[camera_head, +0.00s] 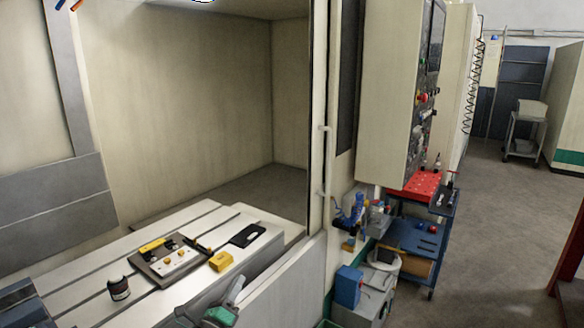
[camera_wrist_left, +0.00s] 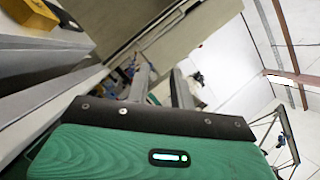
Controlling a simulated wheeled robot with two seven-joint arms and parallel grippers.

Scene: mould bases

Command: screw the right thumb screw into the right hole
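The mould base plate (camera_head: 150,266) lies on the white slotted table inside the machine. The holes are too small to make out. My left gripper (camera_head: 238,286) is at the bottom of the head view, in front of the plate and apart from it. In the left wrist view its two fingers (camera_wrist_left: 162,84) stand apart with nothing between them. My right gripper is not in view.
A yellow block (camera_head: 221,261) sits right of the plate; it also shows in the left wrist view (camera_wrist_left: 30,14). A black flat object (camera_head: 247,235) lies behind it. A dark jar (camera_head: 118,288) stands front left. The machine's door frame (camera_head: 318,130) rises at the right.

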